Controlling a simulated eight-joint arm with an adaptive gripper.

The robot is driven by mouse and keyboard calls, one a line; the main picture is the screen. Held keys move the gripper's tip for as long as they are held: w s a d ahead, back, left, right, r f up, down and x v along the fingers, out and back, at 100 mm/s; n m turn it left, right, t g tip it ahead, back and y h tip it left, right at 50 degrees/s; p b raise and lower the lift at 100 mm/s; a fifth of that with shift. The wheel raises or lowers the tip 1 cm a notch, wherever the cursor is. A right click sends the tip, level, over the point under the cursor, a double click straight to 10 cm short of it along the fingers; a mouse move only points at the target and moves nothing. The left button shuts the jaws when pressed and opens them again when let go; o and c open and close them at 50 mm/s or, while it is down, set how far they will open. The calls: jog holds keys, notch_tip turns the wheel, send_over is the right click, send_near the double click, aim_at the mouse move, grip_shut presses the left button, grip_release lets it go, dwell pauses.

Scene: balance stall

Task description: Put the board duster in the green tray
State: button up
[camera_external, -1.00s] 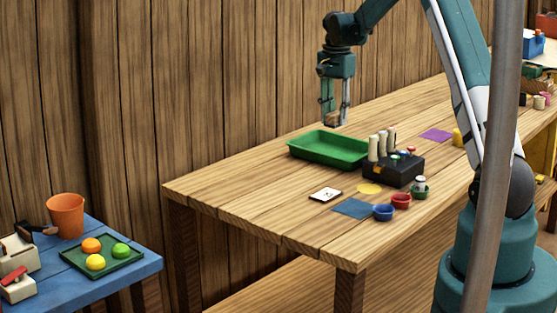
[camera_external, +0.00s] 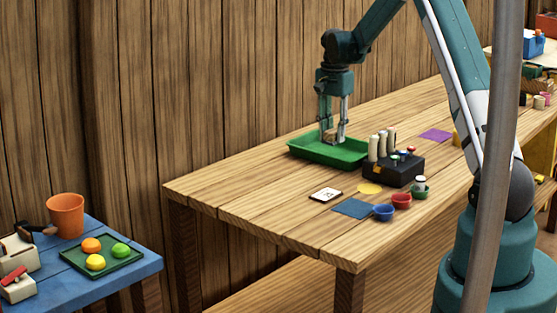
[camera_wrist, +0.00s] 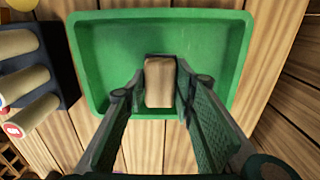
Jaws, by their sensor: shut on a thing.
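The green tray (camera_external: 313,151) stands on the long wooden table near its back edge. My gripper (camera_external: 333,138) is down at the tray, its fingers over the tray's inside. It is shut on the board duster (camera_external: 329,136), a small tan-brown block. In the wrist view the duster (camera_wrist: 160,82) sits between the fingertips, over the near part of the tray (camera_wrist: 120,50). I cannot tell whether the duster touches the tray floor.
A black box with upright pale cylinders (camera_external: 393,172) stands right of the tray, close to it. Red (camera_external: 401,201) and blue (camera_external: 383,212) bowls, a white card (camera_external: 325,195) and coloured patches lie nearer the front. The table's left end is clear.

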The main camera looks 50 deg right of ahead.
aim_at(334, 144)
jog(key=shift+f, duration=0.25)
jog(key=shift+f, duration=1.9)
jog(key=shift+f+b, duration=0.2)
jog(key=shift+b, duration=0.15)
jog(key=o, duration=0.9)
jog(key=shift+r, duration=0.2)
notch_tip(334, 144, up, 12)
jog(key=shift+p, duration=0.75)
